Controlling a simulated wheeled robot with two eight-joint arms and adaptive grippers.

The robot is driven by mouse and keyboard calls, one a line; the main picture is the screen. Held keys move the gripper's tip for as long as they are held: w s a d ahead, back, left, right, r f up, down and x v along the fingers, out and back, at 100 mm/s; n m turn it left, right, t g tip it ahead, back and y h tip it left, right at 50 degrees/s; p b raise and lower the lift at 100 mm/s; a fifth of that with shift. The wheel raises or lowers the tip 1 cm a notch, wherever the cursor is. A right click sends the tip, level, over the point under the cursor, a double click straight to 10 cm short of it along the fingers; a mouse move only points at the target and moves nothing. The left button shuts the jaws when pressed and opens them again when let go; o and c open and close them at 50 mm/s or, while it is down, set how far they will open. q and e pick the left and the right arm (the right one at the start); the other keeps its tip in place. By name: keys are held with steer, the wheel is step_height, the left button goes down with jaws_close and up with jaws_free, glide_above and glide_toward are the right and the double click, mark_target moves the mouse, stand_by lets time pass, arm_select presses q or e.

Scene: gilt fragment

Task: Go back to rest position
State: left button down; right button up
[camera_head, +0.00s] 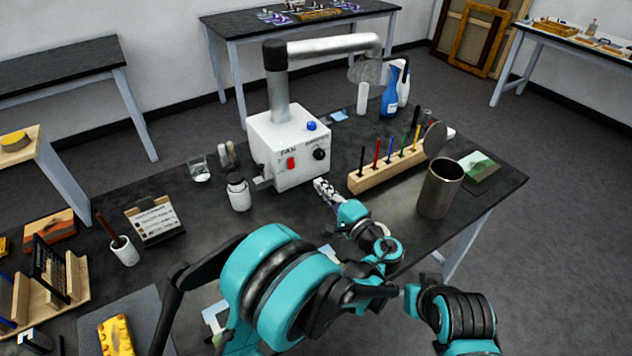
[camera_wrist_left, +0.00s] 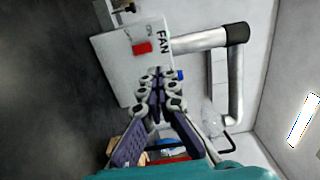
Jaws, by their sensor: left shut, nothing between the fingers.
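My left gripper (camera_head: 325,190) is in front of the white fan box (camera_head: 290,150), near its lower right corner, above the black table (camera_head: 280,228). Its fingers are shut and hold nothing. In the left wrist view the closed fingers (camera_wrist_left: 158,92) overlap the fan box (camera_wrist_left: 115,55), which has a red switch (camera_wrist_left: 142,47); I cannot tell whether they touch it. My left arm reaches across the front of the table in the head view. My right gripper does not show in either view.
A wooden rack of coloured tools (camera_head: 390,168) and a metal canister (camera_head: 439,188) stand right of the gripper. A white jar (camera_head: 238,194) stands left of it. A grey pipe (camera_head: 330,46) rises from the box. A yellow block (camera_head: 116,335) lies front left.

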arm_select(q)
steer(key=shift+s+d, duration=0.1)
stand_by(0.4)
steer(key=s+a+n+g+h, duration=0.25)
steer(key=s+a, duration=0.25)
steer(key=a, duration=0.3)
steer(key=s+a+n+g+h, duration=0.2)
steer(key=s+a+g, duration=0.2)
steer(key=a, duration=0.4)
steer(key=s+f+n+h, duration=0.1)
steer(key=s+n+h, duration=0.1)
steer(key=s, duration=0.3)
steer(key=s+f+n+g+h, duration=0.1)
steer(key=s+n+h, duration=0.1)
steer(key=s, duration=0.3)
steer(key=s+f+n+h, duration=0.1)
steer(key=s+n+h, duration=0.1)
steer(key=s, duration=0.4)
steer(key=shift+s+a+f, duration=0.1)
steer(key=shift+a+f, duration=0.1)
steer(key=shift+s+d, duration=0.15)
steer(key=shift+s, duration=0.05)
